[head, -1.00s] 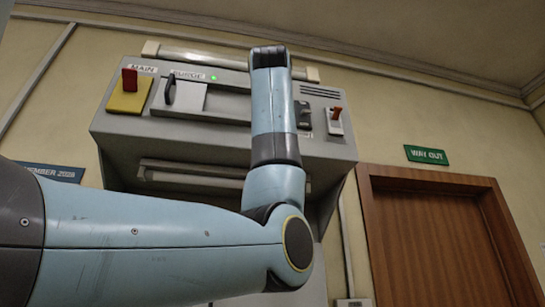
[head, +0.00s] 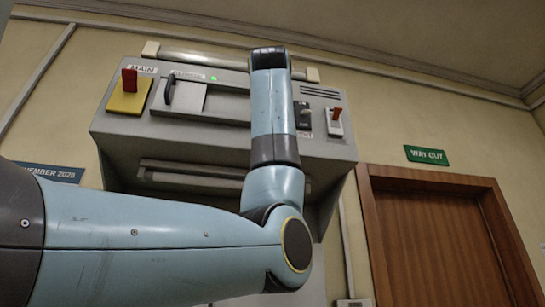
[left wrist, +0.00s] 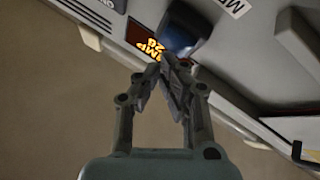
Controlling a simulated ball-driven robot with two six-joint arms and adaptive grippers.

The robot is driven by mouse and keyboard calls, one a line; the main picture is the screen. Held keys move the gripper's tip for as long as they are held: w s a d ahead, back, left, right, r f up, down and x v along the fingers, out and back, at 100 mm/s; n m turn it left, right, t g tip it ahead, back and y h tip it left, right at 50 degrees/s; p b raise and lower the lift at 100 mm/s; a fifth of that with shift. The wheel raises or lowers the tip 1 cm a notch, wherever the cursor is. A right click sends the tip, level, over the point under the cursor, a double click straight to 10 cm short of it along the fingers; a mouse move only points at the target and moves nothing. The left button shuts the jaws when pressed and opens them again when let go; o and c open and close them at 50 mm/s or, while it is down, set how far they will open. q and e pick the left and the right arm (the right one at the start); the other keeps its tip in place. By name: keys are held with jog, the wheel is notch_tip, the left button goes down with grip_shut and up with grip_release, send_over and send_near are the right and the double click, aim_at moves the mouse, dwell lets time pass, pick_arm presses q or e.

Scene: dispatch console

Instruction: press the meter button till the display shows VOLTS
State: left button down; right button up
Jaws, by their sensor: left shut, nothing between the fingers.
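In the left wrist view, a small display (left wrist: 147,46) shows orange text, of which "MP" and "28" can be read; part is covered. A dark blue, rounded block (left wrist: 186,28), probably the meter button, is beside the display. My left gripper (left wrist: 170,62) is shut and empty, its fingertips right at the display's edge and just below the blue block. I cannot tell whether they touch it. In the head view my left arm covers the middle of the console (head: 215,150), and the display and button are not seen there. My right gripper is not in view.
The console carries a red lever on a yellow plate (head: 127,102) under "MAIN", a black-handled switch (head: 169,91), and a dark switch (head: 303,116) beside a red-tipped switch (head: 335,120) at right. A wooden door (head: 455,245) stands at right under a "WAY OUT" sign (head: 426,155).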

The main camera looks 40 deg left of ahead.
pick_arm(q)
jog(key=shift+w+a, duration=0.2)
jog(key=shift+a, duration=0.05)
jog(key=shift+w+a+p, duration=0.25)
jog(key=shift+a+p, duration=0.05)
jog(key=shift+a, duration=0.05)
dwell(0.7)
jog(key=shift+d, duration=0.15)
dwell(0.3)
jog(key=shift+s+d+b, duration=0.3)
jog(key=shift+s+d, duration=0.2)
jog(key=shift+d, duration=0.05)
jog(key=s+d+b, duration=0.1)
jog(key=s+d, duration=0.2)
jog(key=shift+s+d, duration=0.1)
jog(key=shift+d, duration=0.3)
dwell(0.7)
